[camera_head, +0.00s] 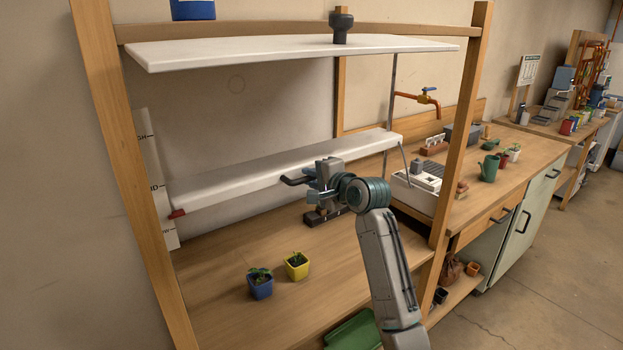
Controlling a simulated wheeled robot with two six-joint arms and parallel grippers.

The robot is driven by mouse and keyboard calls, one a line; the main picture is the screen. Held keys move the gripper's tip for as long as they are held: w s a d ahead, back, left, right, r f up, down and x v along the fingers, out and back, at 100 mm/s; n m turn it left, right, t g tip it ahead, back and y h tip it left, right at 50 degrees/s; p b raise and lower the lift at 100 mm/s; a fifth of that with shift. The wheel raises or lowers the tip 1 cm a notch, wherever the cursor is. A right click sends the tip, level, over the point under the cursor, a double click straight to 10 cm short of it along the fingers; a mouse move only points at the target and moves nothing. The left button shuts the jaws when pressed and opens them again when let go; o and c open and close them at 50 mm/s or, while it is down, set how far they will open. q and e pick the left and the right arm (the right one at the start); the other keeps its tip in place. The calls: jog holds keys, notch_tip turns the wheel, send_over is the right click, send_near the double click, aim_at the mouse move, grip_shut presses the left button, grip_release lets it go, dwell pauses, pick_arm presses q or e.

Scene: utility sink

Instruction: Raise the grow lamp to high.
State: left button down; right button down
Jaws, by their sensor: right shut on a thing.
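The grow lamp (255,180) is a long white bar hanging level inside a wooden frame, above the bench. A red pointer (177,213) sticks out at its left end, beside a white scale board (152,170) with partly hidden marks. The pointer sits below the middle mark and above the lowest one. A dark handle (291,181) shows at the lamp's front edge. My right gripper (312,178) is shut at this handle; its fingers are small and partly hidden. My left gripper is not in view.
A white shelf (290,48) spans the frame above the lamp. A blue pot (260,287) and a yellow pot (297,266) with seedlings stand on the bench below. The wooden posts flank the lamp.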

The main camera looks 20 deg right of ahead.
notch_tip(320, 180, up, 18)
jog(key=p, duration=1.5)
jog(key=shift+f, duration=0.25)
jog(key=shift+r, duration=0.15)
jog(key=c, duration=1.7)
grip_release()
jog(key=shift+o, duration=1.1)
jog(key=b+v, duration=0.3)
jog(key=v, duration=0.7)
jog(key=shift+s+b, duration=0.35)
jog(key=shift+b, duration=0.05)
